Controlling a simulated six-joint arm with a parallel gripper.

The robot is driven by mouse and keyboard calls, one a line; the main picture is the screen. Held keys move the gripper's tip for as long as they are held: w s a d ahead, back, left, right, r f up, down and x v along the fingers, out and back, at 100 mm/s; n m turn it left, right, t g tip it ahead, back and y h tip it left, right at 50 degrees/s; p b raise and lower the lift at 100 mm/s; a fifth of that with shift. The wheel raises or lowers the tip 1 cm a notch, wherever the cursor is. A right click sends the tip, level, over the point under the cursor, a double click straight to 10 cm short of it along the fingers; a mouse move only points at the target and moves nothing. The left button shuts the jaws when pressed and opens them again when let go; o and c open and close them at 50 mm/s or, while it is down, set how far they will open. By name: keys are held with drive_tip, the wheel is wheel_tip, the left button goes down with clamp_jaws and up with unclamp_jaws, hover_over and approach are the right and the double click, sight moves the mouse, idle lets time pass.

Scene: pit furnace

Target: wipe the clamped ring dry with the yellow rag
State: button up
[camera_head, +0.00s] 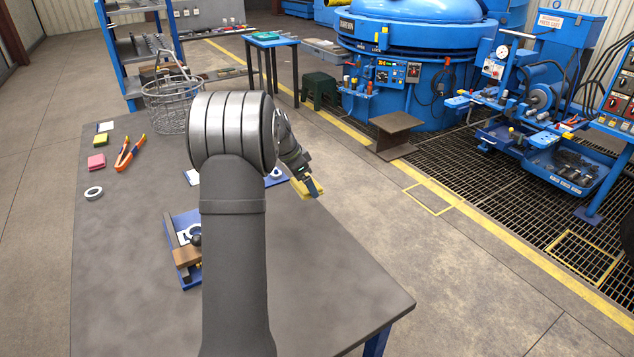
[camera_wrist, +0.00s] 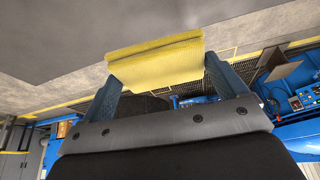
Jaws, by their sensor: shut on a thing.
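My gripper (camera_head: 307,187) is shut on the yellow rag (camera_head: 300,188), held out near the right edge of the table. In the wrist view the rag (camera_wrist: 155,65) is a folded yellow pad spanning between the two blue fingers of my gripper (camera_wrist: 163,80). A blue fixture (camera_head: 182,225) with a brown block and a dark knob stands left of my arm, partly hidden by it. A small pale ring shape (camera_head: 276,172) shows by a blue piece just behind my arm. I cannot tell which of these holds the clamped ring. The rag is apart from both.
A loose grey ring (camera_head: 94,193), a pink block (camera_head: 96,162), a green-yellow sponge (camera_head: 94,141) and orange-handled pliers (camera_head: 130,152) lie on the left of the table (camera_head: 130,270). A wire basket (camera_head: 172,105) stands at the back. The table's front right is clear.

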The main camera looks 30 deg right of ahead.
drive_tip(key=w+a, duration=0.5)
drive_tip(key=a, duration=0.6)
drive_tip(key=w+a+r+n, duration=0.1)
drive_tip(key=w+a, duration=0.3)
drive_tip(key=a, duration=0.7)
drive_tip(key=w+a, duration=0.5)
drive_tip(key=a, duration=0.6)
drive_tip(key=shift+d+f, duration=0.15)
drive_tip(key=shift+f, duration=4)
drive_tip(key=shift+f, duration=0.5)
drive_tip(key=shift+s, duration=0.2)
drive_tip(key=shift+s, duration=0.85)
drive_tip(key=shift+w, duration=0.2)
